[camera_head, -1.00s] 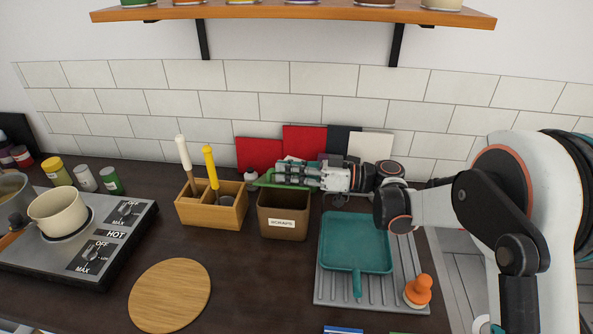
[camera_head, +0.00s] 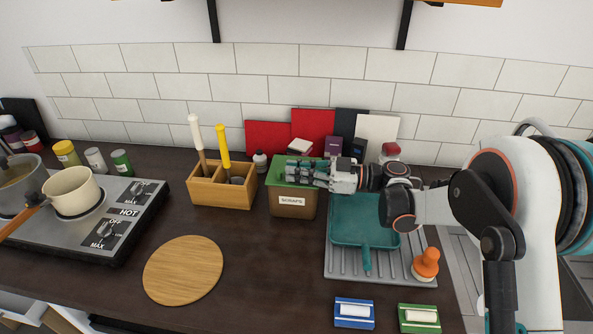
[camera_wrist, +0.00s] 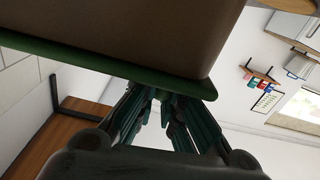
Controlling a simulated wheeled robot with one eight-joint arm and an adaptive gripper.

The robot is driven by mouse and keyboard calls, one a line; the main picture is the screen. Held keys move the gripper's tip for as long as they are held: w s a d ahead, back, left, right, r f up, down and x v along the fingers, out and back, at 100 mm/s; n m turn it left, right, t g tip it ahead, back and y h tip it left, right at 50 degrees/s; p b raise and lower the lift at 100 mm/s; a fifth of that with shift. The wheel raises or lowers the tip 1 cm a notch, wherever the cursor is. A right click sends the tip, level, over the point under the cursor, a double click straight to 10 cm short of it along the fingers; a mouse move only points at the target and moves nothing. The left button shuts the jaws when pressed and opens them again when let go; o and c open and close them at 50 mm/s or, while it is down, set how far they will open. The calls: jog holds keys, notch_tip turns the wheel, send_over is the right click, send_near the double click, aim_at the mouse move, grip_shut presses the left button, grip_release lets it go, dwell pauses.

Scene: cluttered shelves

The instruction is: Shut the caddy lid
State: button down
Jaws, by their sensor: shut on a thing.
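The caddy (camera_head: 293,205) is a brown bin with a "SCRAPS" label, standing on the dark counter between the wooden utensil box and the drying rack. Its green lid (camera_head: 275,172) lies over the opening, covering the inside; a small remaining gap cannot be told. My gripper (camera_head: 294,171) reaches in from the right at the lid's top, its fingers partly over it. In the wrist view the fingers (camera_wrist: 160,100) are close together at the green lid edge (camera_wrist: 120,68), with the brown caddy wall (camera_wrist: 130,35) against it. The gripper is shut on the lid.
A wooden box (camera_head: 221,190) with two handled utensils stands left of the caddy. Red and white boards (camera_head: 378,132) lean behind. Counter in front of the caddy is clear.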

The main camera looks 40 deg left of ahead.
jog(key=c, duration=1.7)
grip_release()
jog(key=shift+d, duration=0.1)
jog(key=shift+o, duration=0.2)
jog(key=shift+w, duration=0.1)
jog(key=v, duration=1.2)
